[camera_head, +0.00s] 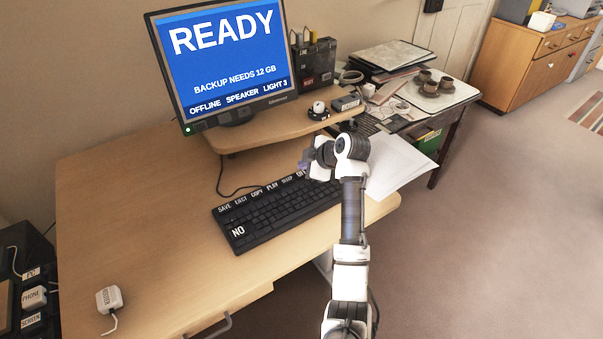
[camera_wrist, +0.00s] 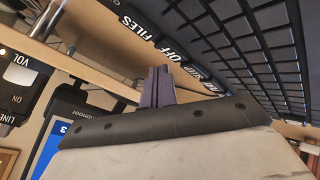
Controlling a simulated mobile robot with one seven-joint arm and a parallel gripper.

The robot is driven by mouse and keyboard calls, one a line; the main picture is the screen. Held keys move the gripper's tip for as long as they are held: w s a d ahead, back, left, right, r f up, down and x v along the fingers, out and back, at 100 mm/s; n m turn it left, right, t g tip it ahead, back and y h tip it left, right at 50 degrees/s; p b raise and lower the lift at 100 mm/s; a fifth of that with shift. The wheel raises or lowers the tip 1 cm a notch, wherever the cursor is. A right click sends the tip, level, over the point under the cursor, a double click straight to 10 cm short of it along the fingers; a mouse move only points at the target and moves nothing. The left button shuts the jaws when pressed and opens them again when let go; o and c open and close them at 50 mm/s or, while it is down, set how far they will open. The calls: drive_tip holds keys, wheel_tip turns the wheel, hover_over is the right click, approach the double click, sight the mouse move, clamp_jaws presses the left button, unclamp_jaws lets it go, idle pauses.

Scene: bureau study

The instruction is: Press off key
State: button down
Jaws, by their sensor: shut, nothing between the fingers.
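The black keyboard (camera_head: 265,213) lies on the desk, with a top row of white-lettered keys reading SAVE, EJECT, COPY, PLAY and more. A large NO key is at its left end. My arm and gripper hide its right end in the head view. In the wrist view the OFF key (camera_wrist: 163,46) shows in the keyboard's labelled row, beside FILES (camera_wrist: 138,27). My gripper (camera_head: 304,165) is shut and empty over the keyboard's back right part. In the wrist view its fingertips (camera_wrist: 158,72) appear close to the OFF key; I cannot tell whether they touch.
The monitor (camera_head: 225,60) reads READY, BACKUP NEEDS 12 GB and OFFLINE SPEAKER LIGHT 3. It stands on a raised wooden shelf (camera_head: 260,133) behind the keyboard. White papers (camera_head: 400,165) lie right of my arm. The desk's left part (camera_head: 130,200) is mostly clear.

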drive_tip(key=shift+f, duration=0.1)
drive_tip(key=shift+f+b, duration=0.35)
drive_tip(key=shift+f+b, duration=0.3)
drive_tip(key=shift+f, duration=0.15)
idle(0.9)
drive_tip(key=shift+r, duration=0.1)
drive_tip(key=shift+r+p, duration=0.5)
drive_tip(key=shift+r, duration=0.3)
drive_tip(key=shift+r+p, duration=1.55)
drive_tip(key=shift+r, duration=1)
